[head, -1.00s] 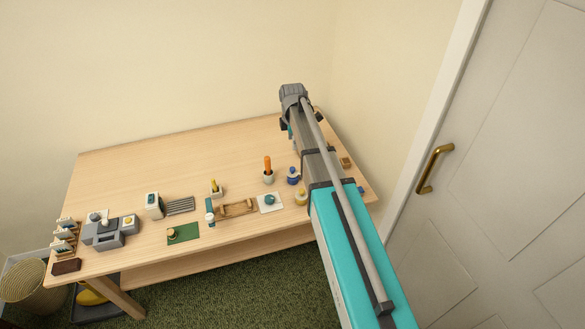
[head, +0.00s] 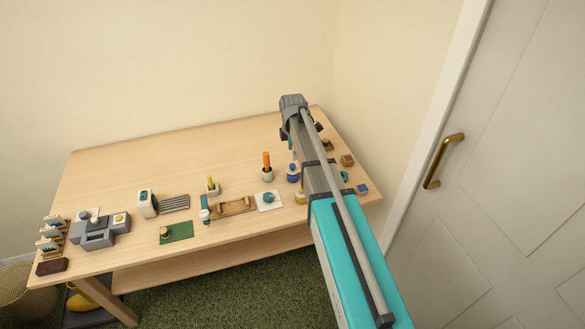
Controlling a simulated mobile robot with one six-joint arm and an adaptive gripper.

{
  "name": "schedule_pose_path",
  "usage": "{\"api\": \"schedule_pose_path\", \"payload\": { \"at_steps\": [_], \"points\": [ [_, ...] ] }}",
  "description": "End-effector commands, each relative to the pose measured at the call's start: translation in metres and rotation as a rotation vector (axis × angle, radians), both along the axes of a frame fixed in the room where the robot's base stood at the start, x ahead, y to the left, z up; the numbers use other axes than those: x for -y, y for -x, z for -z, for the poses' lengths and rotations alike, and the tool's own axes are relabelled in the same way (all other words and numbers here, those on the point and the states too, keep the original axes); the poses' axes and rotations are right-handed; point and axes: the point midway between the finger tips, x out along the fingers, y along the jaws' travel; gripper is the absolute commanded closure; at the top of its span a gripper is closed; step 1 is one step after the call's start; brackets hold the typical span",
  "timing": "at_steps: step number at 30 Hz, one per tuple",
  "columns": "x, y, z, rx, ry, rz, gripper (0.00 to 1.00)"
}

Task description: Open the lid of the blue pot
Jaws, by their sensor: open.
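The blue pot (head: 292,178) stands upright on the right part of the wooden table, just left of my arm. It is small, and my arm covers part of its right side. I cannot make out whether its lid is closed. My gripper (head: 302,131) is beyond the pot, over the far right part of the table. I see nothing held.
An orange-handled item in a cup (head: 267,174) stands left of the pot. A yellow pot (head: 300,197) is close in front. The table's back middle (head: 190,155) is clear. A door (head: 500,150) is at right.

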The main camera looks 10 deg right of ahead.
Motion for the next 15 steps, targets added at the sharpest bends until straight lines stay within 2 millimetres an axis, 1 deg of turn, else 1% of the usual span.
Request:
{"api": "schedule_pose_path", "payload": {
  "at_steps": [1, 15],
  "points": [
    [0.000, 0.000, 0.008, 0.000, 0.000, 0.000, 0.33],
    [0.000, 0.000, 0.043, 0.000, 0.000, 0.000, 0.33]
  ]
}}
